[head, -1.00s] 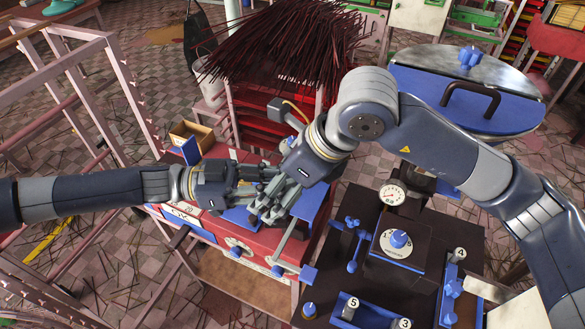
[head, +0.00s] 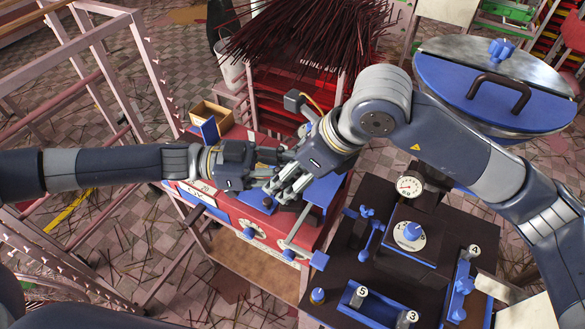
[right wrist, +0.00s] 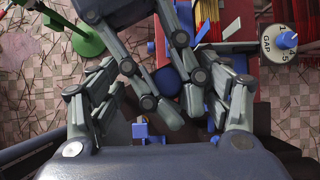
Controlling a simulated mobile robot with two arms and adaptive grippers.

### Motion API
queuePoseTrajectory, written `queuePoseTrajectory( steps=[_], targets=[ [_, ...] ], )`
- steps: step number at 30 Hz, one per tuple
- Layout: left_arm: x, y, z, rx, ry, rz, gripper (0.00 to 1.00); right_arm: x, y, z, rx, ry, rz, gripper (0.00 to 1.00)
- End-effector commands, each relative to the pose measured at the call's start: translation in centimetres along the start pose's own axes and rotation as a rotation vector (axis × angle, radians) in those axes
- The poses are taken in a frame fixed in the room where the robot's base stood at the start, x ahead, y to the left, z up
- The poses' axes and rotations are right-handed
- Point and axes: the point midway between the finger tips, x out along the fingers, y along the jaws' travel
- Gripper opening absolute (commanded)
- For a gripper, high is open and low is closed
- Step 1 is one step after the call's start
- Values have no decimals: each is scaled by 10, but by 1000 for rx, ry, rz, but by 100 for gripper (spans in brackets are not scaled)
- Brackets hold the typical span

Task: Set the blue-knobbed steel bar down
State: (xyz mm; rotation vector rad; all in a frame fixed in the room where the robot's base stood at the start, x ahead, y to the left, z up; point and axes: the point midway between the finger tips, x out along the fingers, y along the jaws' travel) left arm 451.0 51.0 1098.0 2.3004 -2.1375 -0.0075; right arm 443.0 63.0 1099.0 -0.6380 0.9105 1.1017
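In the head view, my left gripper (head: 278,180) and right gripper (head: 296,186) meet over the red cabinet (head: 272,230), their fingers overlapping. In the right wrist view, my right gripper (right wrist: 165,85) has its fingers spread wide, with nothing visible clamped between them. My left gripper (right wrist: 184,112) reaches in from the top, between them; its fingers are close together, and I cannot tell whether they hold anything. A slim grey bar (head: 299,225) slopes across the cabinet front beside the fingers. A blue knob (head: 267,202) shows under them. I cannot tell whether these form the blue-knobbed bar; the fingers hide much.
A dark bench (head: 345,270) at the lower right bears a gauge (head: 410,186), a blue-knobbed dial (head: 409,235) and blue numbered holders (head: 372,303). Dark red sticks (head: 305,40) fan out at the back.

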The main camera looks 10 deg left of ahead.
Motion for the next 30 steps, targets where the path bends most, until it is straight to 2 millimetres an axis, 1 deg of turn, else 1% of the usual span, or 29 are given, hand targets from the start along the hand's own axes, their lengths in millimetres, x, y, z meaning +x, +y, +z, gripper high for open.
queuePoseTrajectory(
  steps=[1,2,3,17,20,23,30],
  targets=[
    [2,1,-6,5,11,7,0,1,1,-1,0,4,4,91],
    [2,1,-6,6,11,7,0,1,1,-1,0,4,4,98],
    [2,1,-6,6,11,7,0,1,1,-1,0,4,4,100],
    [1,0,-4,5,6,4,0,-2,0,0,0,2,2,100],
    [1,0,-4,5,6,4,0,-10,0,0,0,0,0,100],
    [1,0,-4,5,6,4,0,-24,0,0,0,0,-1,100],
    [1,0,-4,5,6,4,0,-71,-1,0,-1,-1,-3,100]
  ],
)
